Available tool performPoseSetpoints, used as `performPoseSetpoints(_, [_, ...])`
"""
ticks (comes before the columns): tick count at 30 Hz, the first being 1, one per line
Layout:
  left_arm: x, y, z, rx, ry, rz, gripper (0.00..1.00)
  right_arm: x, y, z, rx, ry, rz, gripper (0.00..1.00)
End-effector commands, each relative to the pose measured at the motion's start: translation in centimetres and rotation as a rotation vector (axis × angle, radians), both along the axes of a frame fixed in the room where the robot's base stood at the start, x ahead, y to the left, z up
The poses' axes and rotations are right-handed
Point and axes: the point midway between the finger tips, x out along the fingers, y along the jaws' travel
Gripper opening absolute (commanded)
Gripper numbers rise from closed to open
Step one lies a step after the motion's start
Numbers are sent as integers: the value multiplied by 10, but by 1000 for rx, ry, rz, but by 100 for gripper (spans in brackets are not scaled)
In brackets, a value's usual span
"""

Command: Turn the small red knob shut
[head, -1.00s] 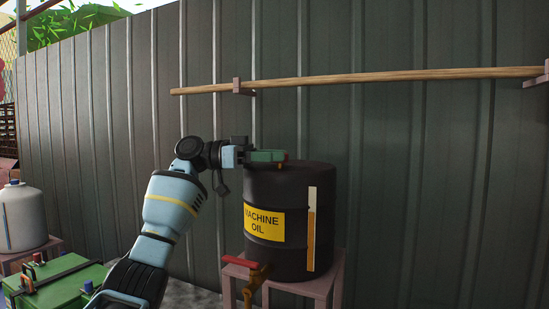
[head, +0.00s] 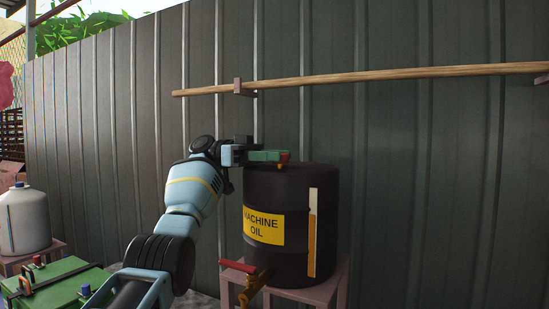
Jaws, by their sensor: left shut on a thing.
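The black oil drum (head: 270,250) with a yellow "MACHINE OIL" label stands upright on a pinkish stand. The small red knob (head: 285,157) shows at the top of the drum, with a bit of brass below it. My left gripper (head: 277,156), with green fingers, reaches in from the left just above the drum's lid. It is shut on the small red knob, and its fingers hide part of it. How far the knob is turned cannot be told. My right gripper is not in view.
A brass tap (head: 250,287) with a long red lever (head: 238,266) sticks out low on the drum's front. A green case (head: 60,285) and a white jug (head: 24,220) stand at the left. A wooden pole (head: 400,75) runs along the metal wall behind.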

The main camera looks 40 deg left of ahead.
Motion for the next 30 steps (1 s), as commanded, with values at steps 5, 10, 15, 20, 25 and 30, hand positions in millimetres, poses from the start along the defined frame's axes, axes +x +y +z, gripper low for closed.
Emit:
performPoseSetpoints(5, [0, -1, -2, 4, 4, -5, 13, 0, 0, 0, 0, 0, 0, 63])
performPoseSetpoints(10, [0, -1, -2, 4, 4, -5, 13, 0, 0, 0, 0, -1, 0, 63])
performPoseSetpoints(15, [0, -1, -2, 3, 4, -4, 55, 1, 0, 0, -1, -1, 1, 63])
performPoseSetpoints(20, [0, 0, -1, 3, 2, -3, 57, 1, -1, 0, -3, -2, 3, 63])
performPoseSetpoints(25, [0, -1, 0, 2, 2, -3, 57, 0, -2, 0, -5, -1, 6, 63])
performPoseSetpoints(30, [1, -3, 0, 1, 0, -2, 57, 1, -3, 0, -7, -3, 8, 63])
